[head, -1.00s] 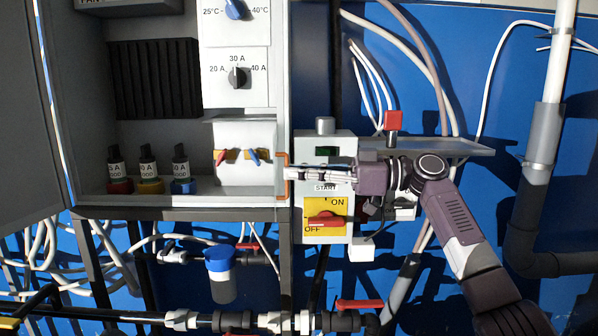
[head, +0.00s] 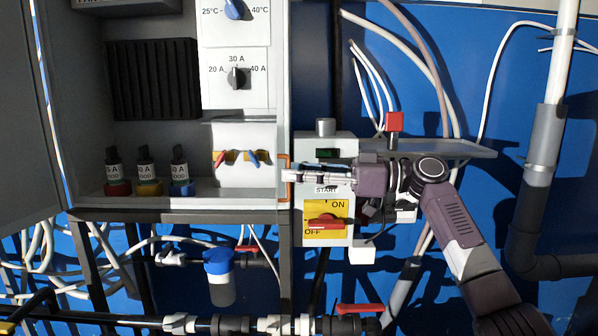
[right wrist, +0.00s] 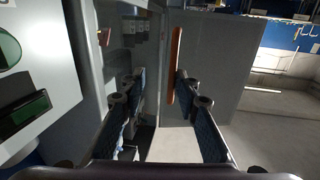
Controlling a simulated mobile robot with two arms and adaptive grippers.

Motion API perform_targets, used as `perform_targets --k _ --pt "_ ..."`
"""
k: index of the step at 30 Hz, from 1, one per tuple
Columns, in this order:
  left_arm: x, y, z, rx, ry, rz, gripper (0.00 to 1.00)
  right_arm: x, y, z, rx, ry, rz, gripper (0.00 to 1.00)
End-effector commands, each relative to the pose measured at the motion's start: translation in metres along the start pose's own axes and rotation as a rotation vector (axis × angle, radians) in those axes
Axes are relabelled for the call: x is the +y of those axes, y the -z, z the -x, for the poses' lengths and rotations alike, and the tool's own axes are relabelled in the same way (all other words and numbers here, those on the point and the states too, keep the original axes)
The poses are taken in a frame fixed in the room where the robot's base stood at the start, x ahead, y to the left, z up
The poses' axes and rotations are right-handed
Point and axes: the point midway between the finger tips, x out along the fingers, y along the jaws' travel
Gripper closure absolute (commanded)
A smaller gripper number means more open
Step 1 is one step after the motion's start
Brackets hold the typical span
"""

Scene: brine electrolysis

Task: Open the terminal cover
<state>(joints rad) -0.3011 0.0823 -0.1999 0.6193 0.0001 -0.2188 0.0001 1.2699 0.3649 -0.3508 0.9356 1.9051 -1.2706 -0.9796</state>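A slim orange handle (head: 284,178) stands upright at the right edge of the grey cabinet, beside the pale terminal box (head: 243,181) with red and blue parts. I take it as the terminal cover's handle; the cover panel itself is hard to make out. My right gripper (head: 289,174) reaches in from the right, its fingertips at the handle. In the right wrist view my right gripper (right wrist: 160,92) is open, its fingers apart. The orange handle (right wrist: 175,62) lies ahead, nearer the right-hand finger. Contact is not clear. My left gripper is out of view.
A switch box (head: 325,236) with a red and yellow ON/OFF switch sits just below my right gripper. A grey shelf (head: 455,149) with a red block is behind the arm. The cabinet door (head: 28,130) stands open at left. Pipes run below.

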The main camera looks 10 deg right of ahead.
Motion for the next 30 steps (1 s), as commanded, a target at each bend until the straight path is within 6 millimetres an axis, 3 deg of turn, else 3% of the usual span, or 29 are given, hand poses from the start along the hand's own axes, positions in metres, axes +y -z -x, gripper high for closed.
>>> perform_targets --k 5,18,24,30 --pt "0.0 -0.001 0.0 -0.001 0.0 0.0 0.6 0.002 -0.003 0.017 -0.003 -0.008 -0.003 0.76" --pt "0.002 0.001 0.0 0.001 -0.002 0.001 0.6 -0.002 0.001 0.103 0.0 -0.004 0.001 0.76" --pt "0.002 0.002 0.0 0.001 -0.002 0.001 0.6 -0.003 0.002 0.12 0.001 -0.002 0.002 0.76" --pt "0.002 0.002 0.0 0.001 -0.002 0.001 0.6 -0.003 0.002 0.121 0.001 -0.001 0.003 0.76"
